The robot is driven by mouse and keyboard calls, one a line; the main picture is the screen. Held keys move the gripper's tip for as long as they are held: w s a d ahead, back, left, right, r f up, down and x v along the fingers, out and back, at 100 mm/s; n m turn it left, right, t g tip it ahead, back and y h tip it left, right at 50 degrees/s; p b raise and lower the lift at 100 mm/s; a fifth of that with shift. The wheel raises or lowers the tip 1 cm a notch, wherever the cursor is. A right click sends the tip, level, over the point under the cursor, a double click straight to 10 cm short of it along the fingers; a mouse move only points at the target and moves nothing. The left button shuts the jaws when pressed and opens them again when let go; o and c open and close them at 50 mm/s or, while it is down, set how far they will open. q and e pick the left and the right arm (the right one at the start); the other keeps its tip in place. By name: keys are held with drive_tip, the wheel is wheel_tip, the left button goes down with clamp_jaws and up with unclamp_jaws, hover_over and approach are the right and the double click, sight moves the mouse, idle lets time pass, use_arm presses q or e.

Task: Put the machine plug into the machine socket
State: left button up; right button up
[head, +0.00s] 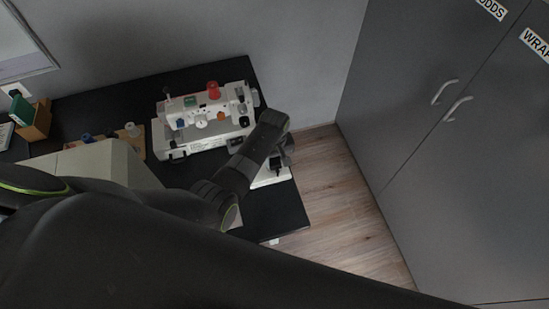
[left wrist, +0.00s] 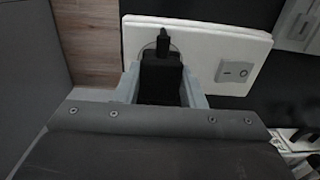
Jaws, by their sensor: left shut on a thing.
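My left gripper (head: 281,157) is low over the right end of the black desk. In the left wrist view, its two pale fingers (left wrist: 160,78) are shut on a black plug (left wrist: 160,72), with a narrow black part pointing away from me. The plug is in front of a white plate (left wrist: 205,42) with a grey rocker switch (left wrist: 235,72). A round outline, likely the socket (left wrist: 148,49), is partly hidden behind the plug. I cannot tell whether the plug touches it or is in it. The white plate also shows in the head view (head: 268,180). My right gripper is not in view.
A pale sewing machine (head: 190,136) with a red spool (head: 213,90) stands left of the gripper on the black desk (head: 285,212). Wooden organisers (head: 37,122) are at far left. Grey cabinets (head: 440,150) stand right, beyond open wooden floor (head: 335,190).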

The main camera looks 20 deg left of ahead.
sight(274, 159)
use_arm(q)
drive_tip(key=shift+f+b, duration=0.3)
drive_tip(key=shift+f, duration=0.3)
idle(0.6)
drive_tip(key=o, duration=1)
drive_tip(key=shift+r, duration=0.5)
wheel_tip(274, 159, up, 16)
drive_tip(key=shift+r, duration=0.25)
